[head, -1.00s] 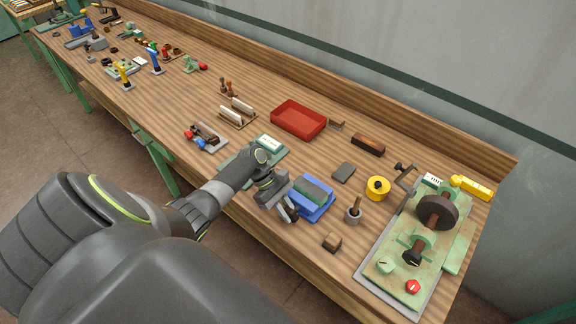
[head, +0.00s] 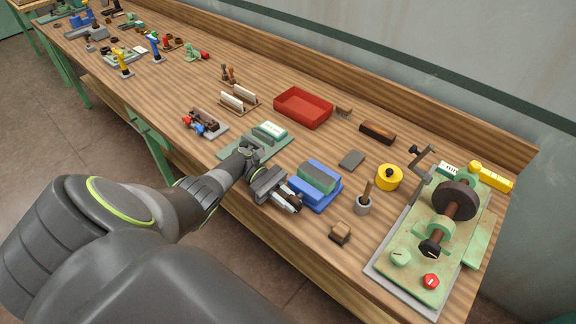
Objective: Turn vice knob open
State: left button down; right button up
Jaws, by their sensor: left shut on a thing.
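The vice, a blue body (head: 325,200) with a dark green block (head: 317,177) on top, stands near the bench's front edge in the head view. My left gripper (head: 291,203) reaches in from the left, at the vice's front left side. Its fingers are shut on what looks like the vice knob, a small dark part mostly hidden between them. I cannot tell how far the knob is turned. My right gripper is not in view.
A green mat (head: 233,151) lies behind my left wrist. A grey pot (head: 363,204), a small brown block (head: 340,233) and a yellow round tin (head: 389,178) stand right of the vice. A green machine (head: 411,274) fills the bench's right end. A red tray (head: 303,108) lies further back.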

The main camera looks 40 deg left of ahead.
pick_arm(q)
jog(key=shift+w+d+r, duration=0.1)
jog(key=shift+w+r, duration=0.15)
jog(key=shift+w, duration=0.15)
jog(key=c, duration=1.7)
grip_release()
jog(key=shift+o, duration=0.5)
jog(key=shift+w+f, duration=0.1)
jog(key=shift+w, duration=0.05)
